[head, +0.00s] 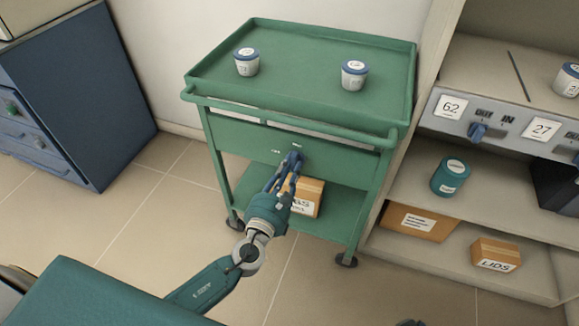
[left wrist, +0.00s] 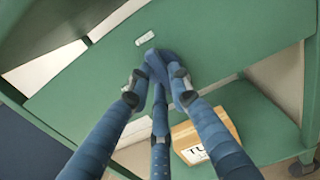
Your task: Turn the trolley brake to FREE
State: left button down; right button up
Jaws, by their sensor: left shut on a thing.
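The green trolley (head: 228,136) stands in the middle of the head view, with a front panel under its top tray. A small blue brake knob (head: 295,154) sits on that panel; it also shows in the left wrist view (left wrist: 156,60). My left gripper (head: 289,168) reaches the panel and is shut on the knob, its fingers (left wrist: 160,78) around it. The fingers partly hide the knob, so its exact direction is hard to tell.
Two lidded tubs (head: 246,63) (head: 354,76) stand on the trolley's tray. A cardboard box (head: 308,196) lies on its lower shelf, behind my gripper. A shelf unit (head: 395,243) stands close on the right, a dark blue cabinet (head: 95,100) at left. Floor between is clear.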

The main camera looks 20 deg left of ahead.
pick_arm(q)
jog(key=shift+f, duration=0.1)
dwell(0.3)
jog(key=c, duration=1.6)
grip_release()
jog(key=shift+o, duration=0.2)
jog(key=s, duration=1.2)
jog(key=shift+a, duration=0.2)
